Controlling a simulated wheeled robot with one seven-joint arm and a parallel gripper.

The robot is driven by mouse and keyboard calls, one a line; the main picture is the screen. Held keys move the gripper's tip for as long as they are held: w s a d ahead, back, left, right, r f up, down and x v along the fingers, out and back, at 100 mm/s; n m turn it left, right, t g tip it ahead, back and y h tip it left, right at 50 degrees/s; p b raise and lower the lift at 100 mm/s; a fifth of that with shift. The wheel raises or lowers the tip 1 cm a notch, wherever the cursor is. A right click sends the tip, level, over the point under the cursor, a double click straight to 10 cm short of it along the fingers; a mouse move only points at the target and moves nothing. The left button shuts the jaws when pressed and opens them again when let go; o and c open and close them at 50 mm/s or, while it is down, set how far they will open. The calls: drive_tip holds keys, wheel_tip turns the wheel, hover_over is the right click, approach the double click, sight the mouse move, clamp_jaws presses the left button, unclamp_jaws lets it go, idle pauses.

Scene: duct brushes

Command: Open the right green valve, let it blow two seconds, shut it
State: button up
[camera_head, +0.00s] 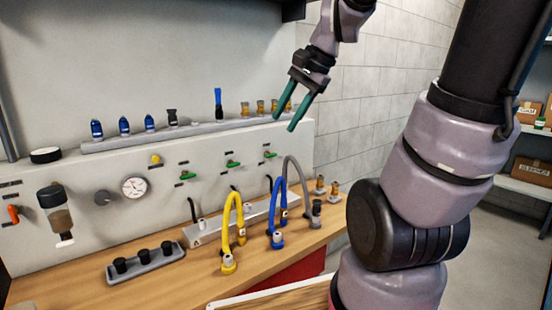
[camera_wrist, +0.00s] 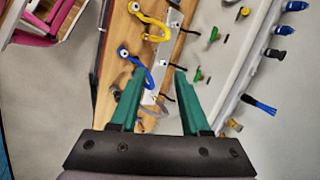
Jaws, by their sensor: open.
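The right green valve (camera_head: 270,155) is the rightmost of three green-handled valves on the pale wall panel. Its handle lies roughly level in the head view. The middle valve (camera_head: 233,163) and left valve (camera_head: 187,176) stand to its left. My gripper (camera_head: 284,124) is open and empty, its green fingers pointing down and left, and appears above the right valve in the picture. In the wrist view the open fingers (camera_wrist: 160,72) point over the bench. The left valve (camera_wrist: 214,34) and middle valve (camera_wrist: 197,75) show there; the right one seems hidden behind a finger.
A shelf (camera_head: 210,130) of brushes and brass fittings runs above the valves. Below, yellow (camera_head: 228,222), blue (camera_head: 272,208) and grey (camera_head: 306,185) hoses arch over the wooden bench (camera_head: 190,275). A gauge (camera_head: 134,188) and black-capped holder (camera_head: 146,266) are at left.

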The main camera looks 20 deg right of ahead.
drive_tip(key=w+f+m+g+y, duration=0.1)
drive_tip(key=w+f+m+y, duration=0.2)
drive_tip(key=w+f+m, duration=0.35)
drive_tip(key=m+t+y, duration=0.5)
drive_tip(key=m+t, duration=0.6)
drive_tip(key=m, duration=1.7)
approach(273, 156)
drive_tip(key=x, duration=0.8)
drive_tip(key=shift+w+a, duration=0.15)
drive_tip(key=shift+w, duration=0.15)
clamp_jaws()
